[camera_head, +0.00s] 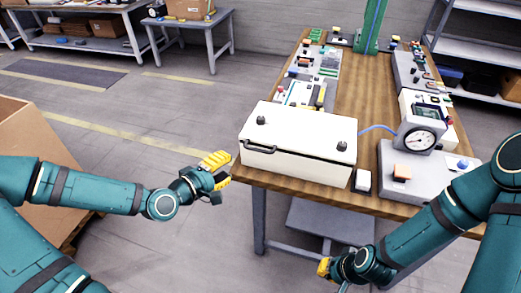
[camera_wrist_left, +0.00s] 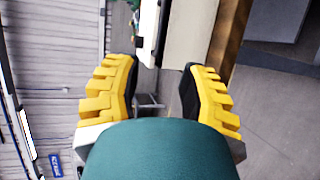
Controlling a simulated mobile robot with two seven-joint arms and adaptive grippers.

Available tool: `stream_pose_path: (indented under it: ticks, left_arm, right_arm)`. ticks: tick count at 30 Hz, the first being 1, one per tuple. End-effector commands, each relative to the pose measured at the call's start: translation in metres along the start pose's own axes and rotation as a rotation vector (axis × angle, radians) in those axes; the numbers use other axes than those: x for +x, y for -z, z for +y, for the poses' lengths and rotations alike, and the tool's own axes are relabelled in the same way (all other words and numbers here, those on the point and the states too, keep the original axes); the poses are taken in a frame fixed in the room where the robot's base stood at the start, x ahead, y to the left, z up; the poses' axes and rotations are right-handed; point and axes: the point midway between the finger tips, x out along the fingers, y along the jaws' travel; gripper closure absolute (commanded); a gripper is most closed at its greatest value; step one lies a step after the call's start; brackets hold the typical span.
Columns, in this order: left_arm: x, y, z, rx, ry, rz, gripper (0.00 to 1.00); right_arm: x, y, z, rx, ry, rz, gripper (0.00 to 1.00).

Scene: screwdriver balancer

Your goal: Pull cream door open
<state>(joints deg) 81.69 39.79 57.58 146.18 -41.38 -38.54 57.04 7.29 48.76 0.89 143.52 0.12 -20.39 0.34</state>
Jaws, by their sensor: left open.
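A cream box (camera_head: 300,132) with a black handle (camera_head: 260,149) on its front and two black knobs on top sits at the near left corner of the wooden table. Its cream front (camera_head: 298,166) looks shut. My left gripper (camera_head: 218,171) is open and empty, in the air just left of the table corner, apart from the box. In the left wrist view its yellow fingers (camera_wrist_left: 160,92) are spread with nothing between them, and a cream surface (camera_wrist_left: 197,35) shows beyond. My right gripper (camera_head: 325,267) is low in front of the table, partly hidden by its wrist.
The table (camera_head: 350,85) also holds a grey unit with a round gauge (camera_head: 417,140), a blue cable to the box, and several boards and parts. A cardboard box (camera_head: 50,145) stands at the left.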

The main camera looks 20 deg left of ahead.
Motion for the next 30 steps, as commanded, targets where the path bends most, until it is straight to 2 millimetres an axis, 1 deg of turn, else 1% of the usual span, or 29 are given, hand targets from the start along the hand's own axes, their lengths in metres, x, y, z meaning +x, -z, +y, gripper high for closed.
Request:
stream_pose_path:
  ticks: [5,11,24,30]
  left_arm:
    - [0.011,0.001,-0.005,0.004,0.001,-0.001,0.59]
    - [0.027,0.000,-0.005,0.004,0.001,-0.002,0.59]
    - [0.093,-0.001,-0.002,0.002,0.000,-0.004,0.59]
    - [0.120,-0.001,-0.002,0.001,0.002,-0.003,0.59]
  right_arm:
    - [0.017,-0.003,0.006,-0.003,0.001,-0.003,1.00]
    - [0.039,-0.006,0.015,-0.006,0.001,-0.007,1.00]
    - [0.059,-0.003,0.022,-0.008,0.001,0.005,1.00]
    - [0.066,-0.002,0.024,-0.008,0.000,0.008,1.00]
